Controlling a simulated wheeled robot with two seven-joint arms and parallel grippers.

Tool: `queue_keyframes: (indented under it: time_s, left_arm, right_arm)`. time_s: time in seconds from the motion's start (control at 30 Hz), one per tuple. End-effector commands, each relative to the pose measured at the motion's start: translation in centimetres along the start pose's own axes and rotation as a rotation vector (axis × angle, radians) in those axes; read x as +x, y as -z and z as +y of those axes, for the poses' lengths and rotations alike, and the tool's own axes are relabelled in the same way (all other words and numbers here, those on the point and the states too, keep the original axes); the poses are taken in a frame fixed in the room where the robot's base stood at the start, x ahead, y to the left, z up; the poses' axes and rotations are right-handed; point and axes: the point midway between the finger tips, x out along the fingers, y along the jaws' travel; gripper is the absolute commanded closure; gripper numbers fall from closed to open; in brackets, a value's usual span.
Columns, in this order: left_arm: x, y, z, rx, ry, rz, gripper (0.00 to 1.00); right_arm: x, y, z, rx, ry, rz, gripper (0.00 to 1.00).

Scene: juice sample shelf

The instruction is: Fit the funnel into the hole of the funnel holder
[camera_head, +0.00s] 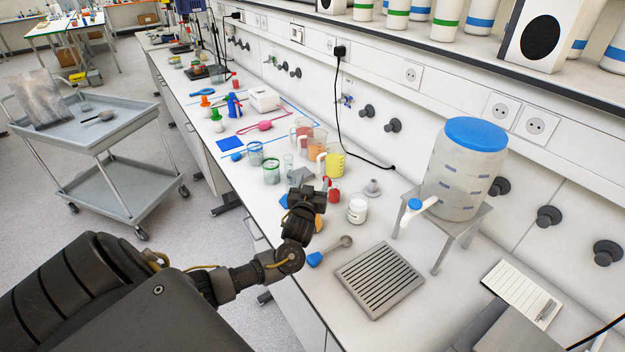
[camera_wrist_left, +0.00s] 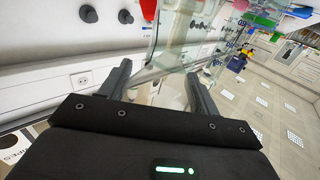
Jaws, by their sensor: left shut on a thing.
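My left gripper (camera_head: 310,192) is over the bench among the beakers and jars. In the left wrist view its two fingers (camera_wrist_left: 158,72) stand apart with a clear, glass-like thing (camera_wrist_left: 155,84) between them. The fingers are closed on it, but I cannot tell its full shape or whether it is the funnel. A small pale grey piece with a broad foot and narrow top (camera_head: 372,188) stands right of the gripper; I cannot tell whether it is the funnel or the holder. I cannot make out the funnel holder's hole. My right gripper is out of view.
Beakers of orange and yellow liquid (camera_head: 334,163) and a white jar (camera_head: 357,210) stand close by. A blue-handled scoop (camera_head: 330,252), a slotted grey tray (camera_head: 378,280) and a blue-lidded dispenser (camera_head: 466,178) on a stand are nearer. A black cable (camera_head: 355,145) hangs to the bench.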

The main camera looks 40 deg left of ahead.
Motion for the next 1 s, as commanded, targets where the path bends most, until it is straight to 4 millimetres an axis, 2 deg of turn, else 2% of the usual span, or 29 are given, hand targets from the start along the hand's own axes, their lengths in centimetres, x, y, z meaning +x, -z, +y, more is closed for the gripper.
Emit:
queue_keyframes:
  time_s: [0.3,0.33,0.5,0.9,1.0]
  left_arm:
    - [0.0,-0.5,0.0,0.0,0.0,0.0,0.63]
    - [0.0,-0.5,0.0,0.0,0.0,0.0,0.36]
    - [0.0,-0.4,0.0,0.0,0.0,0.001,0.16]
    - [0.1,-0.5,0.0,0.003,-0.001,0.004,0.16]
    - [-1.7,-0.9,0.1,-0.003,-0.002,0.0,0.16]
  right_arm:
    - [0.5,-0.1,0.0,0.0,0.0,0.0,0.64]
    - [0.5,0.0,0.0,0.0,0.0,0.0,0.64]
    - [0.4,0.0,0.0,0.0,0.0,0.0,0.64]
    - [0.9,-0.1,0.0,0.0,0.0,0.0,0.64]
    - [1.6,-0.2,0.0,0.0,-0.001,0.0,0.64]
